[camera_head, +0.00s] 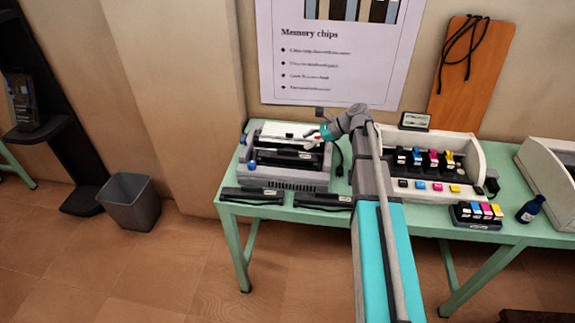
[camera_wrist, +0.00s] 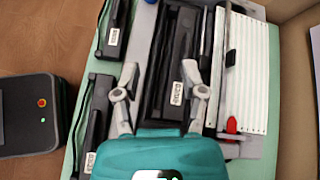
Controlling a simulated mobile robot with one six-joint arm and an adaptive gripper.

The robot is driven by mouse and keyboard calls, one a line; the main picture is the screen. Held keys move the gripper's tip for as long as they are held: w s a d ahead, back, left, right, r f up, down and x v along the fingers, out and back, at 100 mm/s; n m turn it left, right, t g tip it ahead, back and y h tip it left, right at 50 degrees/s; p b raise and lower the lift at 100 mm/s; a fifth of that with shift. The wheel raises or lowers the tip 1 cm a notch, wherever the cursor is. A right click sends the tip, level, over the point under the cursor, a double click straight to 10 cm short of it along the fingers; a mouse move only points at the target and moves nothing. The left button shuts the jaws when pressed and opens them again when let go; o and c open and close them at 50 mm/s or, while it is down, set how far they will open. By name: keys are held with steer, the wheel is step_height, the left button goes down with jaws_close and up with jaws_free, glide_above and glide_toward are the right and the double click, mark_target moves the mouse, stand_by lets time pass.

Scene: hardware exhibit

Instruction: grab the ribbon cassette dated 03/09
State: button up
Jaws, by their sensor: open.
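Three black ribbon cassettes with small white labels show. One cassette (camera_head: 253,196) lies at the table's front left and also shows at the wrist view's top left (camera_wrist: 117,22). A second cassette (camera_head: 323,202) lies to its right and shows in the wrist view at left (camera_wrist: 97,105). A third cassette (camera_wrist: 170,60) sits in the printer (camera_head: 285,183). The label dates are too blurred to read surely. My gripper (camera_wrist: 160,70) is open and empty above the printer, its fingers on either side of the third cassette in the picture. In the head view my gripper (camera_head: 313,138) covers part of the printer.
White paper (camera_wrist: 250,75) lies at the printer's back. A second printer (camera_head: 470,150) with colour cartridges stands right of my arm. A cartridge holder (camera_head: 476,222) and a dark blue bottle (camera_head: 531,209) stand near the front edge. A grey bin (camera_head: 131,202) stands on the floor at left.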

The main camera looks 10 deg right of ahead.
steer(key=w+d+m+y, duration=0.1)
steer(key=w, duration=0.1)
steer(key=w+d+r+m+t+y+b, duration=0.1)
steer(key=w+d+m, duration=0.1)
steer(key=shift+d+r+m, duration=0.1)
steer(key=shift+d+m, duration=0.05)
steer(key=shift+m, duration=0.15)
steer(key=b, duration=0.9)
glide_toward(297, 151)
steer(key=x, duration=0.3)
steer(key=shift+f, duration=0.35)
steer(key=shift+w+a, duration=0.2)
steer(key=shift+a, duration=0.5)
steer(key=shift+f, duration=0.1)
steer(key=shift+b+x, duration=1.05)
steer(key=shift+x, duration=2)
